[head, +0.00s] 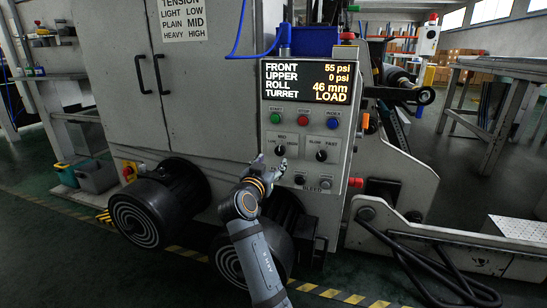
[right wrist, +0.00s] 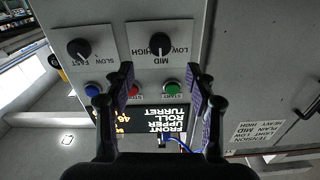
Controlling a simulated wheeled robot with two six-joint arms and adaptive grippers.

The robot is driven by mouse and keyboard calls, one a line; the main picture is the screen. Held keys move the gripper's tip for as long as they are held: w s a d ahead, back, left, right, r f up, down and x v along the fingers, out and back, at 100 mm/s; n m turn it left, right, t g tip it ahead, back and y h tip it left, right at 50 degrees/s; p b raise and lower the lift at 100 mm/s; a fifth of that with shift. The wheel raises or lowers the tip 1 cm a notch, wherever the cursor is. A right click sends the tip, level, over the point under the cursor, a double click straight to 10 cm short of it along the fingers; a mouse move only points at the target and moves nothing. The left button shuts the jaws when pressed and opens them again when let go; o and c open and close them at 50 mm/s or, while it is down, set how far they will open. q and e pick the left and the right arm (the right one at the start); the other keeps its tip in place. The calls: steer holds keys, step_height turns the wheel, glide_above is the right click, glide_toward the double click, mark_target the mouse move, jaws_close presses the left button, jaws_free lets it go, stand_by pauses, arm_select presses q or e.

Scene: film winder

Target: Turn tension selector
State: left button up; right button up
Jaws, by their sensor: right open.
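The tension selector (head: 279,151) is a black knob on a white plate marked LOW, MID and HIGH, on the grey control panel (head: 348,125). It also shows in the right wrist view (right wrist: 160,42), upside down, beyond my fingertips and sideways between them. My right gripper (head: 275,172) is just below the knob in the head view. In the right wrist view my right gripper (right wrist: 161,72) is open and empty, with its fingers apart and clear of the knob. My left gripper is not in view.
A SLOW/FAST knob (head: 321,156) sits right of the selector. Green (head: 275,118), red (head: 303,121) and blue (head: 333,124) buttons lie above, under the display (head: 306,81) reading ROLL 46 mm. A tension sign (head: 182,18) pairs LIGHT-LOW, PLAIN-MID, HEAVY-HIGH. Black rollers (head: 157,205) stand below left.

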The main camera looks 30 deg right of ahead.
mark_target(279, 151)
steer(key=b+x, duration=0.2)
steer(key=x, duration=0.6)
steer(key=shift+w+d, duration=0.1)
steer(key=shift+w, duration=0.05)
steer(key=c, duration=1.1)
steer(key=shift+c, duration=0.3)
